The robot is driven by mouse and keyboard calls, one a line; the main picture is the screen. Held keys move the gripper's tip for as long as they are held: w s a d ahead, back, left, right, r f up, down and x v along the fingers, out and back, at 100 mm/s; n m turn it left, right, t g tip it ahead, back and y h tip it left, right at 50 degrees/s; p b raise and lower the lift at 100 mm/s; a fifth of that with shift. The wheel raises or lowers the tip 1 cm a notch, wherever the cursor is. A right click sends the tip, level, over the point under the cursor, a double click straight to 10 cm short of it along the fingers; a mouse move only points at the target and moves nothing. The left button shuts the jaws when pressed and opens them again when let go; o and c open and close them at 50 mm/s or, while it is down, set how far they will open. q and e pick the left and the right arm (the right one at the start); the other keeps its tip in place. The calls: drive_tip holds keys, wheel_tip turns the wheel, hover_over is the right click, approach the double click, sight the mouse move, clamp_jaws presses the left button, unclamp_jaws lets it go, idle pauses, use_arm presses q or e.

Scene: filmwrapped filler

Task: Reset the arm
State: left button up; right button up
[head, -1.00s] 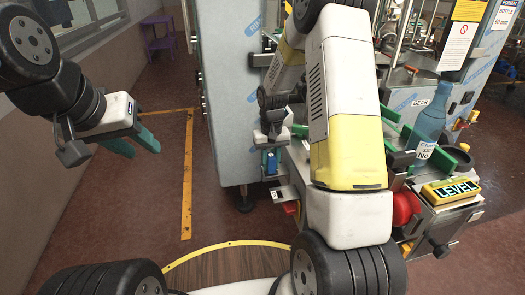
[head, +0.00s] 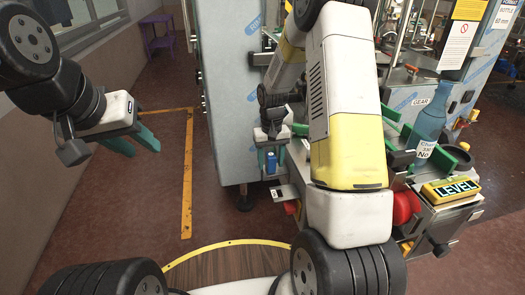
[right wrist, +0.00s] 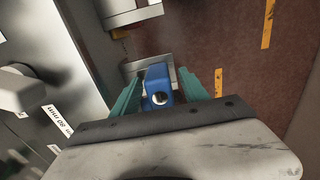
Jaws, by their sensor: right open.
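My left gripper (head: 134,143) is at the left in the head view, with its green fingers apart and nothing between them. My right gripper (head: 271,158) is beside the machine, pointing down, with its green fingers open. A small blue object (head: 271,165) stands between those fingers. In the right wrist view, the blue object (right wrist: 158,85) with a round light hole shows between the fingers of the right gripper (right wrist: 166,88). A narrow gap shows on its right side; contact on the left is unclear. My right arm hides part of the machine.
The grey machine cabinet (head: 228,90) stands close to the right gripper. Open floor with a yellow line (head: 187,185) lies at left.

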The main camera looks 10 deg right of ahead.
drive_tip(key=r, duration=0.9)
drive_tip(key=shift+s+r, duration=0.15)
drive_tip(key=shift+s, duration=0.15)
drive_tip(key=s+a+r+t+y, duration=0.1)
drive_tip(key=s+r+t, duration=0.3)
drive_tip(key=s+r, duration=1)
drive_tip(key=s+a+r+t+y, duration=0.1)
drive_tip(key=s+r, duration=0.3)
drive_tip(key=s, duration=0.5)
drive_tip(key=shift+s+r+t, duration=0.15)
drive_tip(key=shift+s+t, duration=0.15)
drive_tip(key=shift+t, duration=0.3)
drive_tip(key=shift+a, duration=0.1)
